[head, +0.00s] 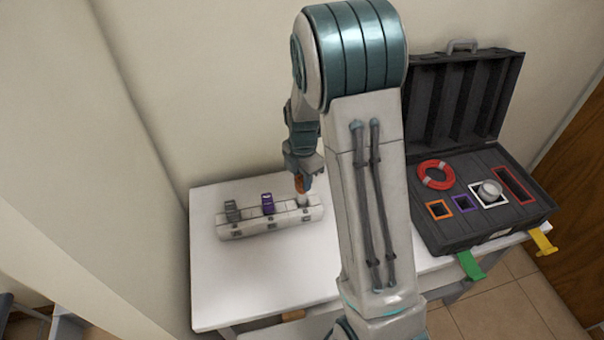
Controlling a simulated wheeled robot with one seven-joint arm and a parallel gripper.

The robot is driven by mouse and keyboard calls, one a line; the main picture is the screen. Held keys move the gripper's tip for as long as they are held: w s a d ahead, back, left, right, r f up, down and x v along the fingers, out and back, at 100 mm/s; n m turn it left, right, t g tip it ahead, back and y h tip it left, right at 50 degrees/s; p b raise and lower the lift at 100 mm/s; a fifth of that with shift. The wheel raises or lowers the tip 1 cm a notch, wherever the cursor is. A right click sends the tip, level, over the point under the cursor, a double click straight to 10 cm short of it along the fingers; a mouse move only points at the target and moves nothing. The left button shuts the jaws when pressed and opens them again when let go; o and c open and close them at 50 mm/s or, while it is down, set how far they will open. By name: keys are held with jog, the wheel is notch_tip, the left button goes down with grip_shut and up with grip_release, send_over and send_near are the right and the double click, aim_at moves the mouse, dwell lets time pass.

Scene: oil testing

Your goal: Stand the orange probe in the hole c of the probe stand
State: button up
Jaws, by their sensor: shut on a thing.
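The probe stand (250,231) is a long pale block near the back left of the white table. A grey probe stands in its left hole (232,211) and a purple probe (268,203) in its middle one. My gripper (302,181) is above the stand's right end, shut on the orange probe (299,186). The probe's orange part shows between the fingers, right over the right-hand hole. I cannot tell whether its tip is inside the hole. The hole letters are too small to read.
An open black case (478,240) stands on the table's right, with a red ring (436,175), a round white item (489,191) and coloured square slots. Green (471,266) and yellow (541,241) latches stick out in front. My arm hides the table's middle. The table's front left (235,290) is clear.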

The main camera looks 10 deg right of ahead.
jog(key=shift+f+b, duration=1.05)
jog(key=shift+f, duration=1.1)
jog(key=shift+d+b, duration=0.1)
jog(key=shift+b, duration=0.35)
jog(key=shift+f+b, duration=0.55)
jog(key=shift+f, duration=0.1)
jog(key=o, duration=0.8)
jog(key=shift+c, duration=0.2)
jog(key=shift+r, duration=0.1)
jog(key=shift+r+p, duration=3.45)
jog(key=shift+r, duration=2.05)
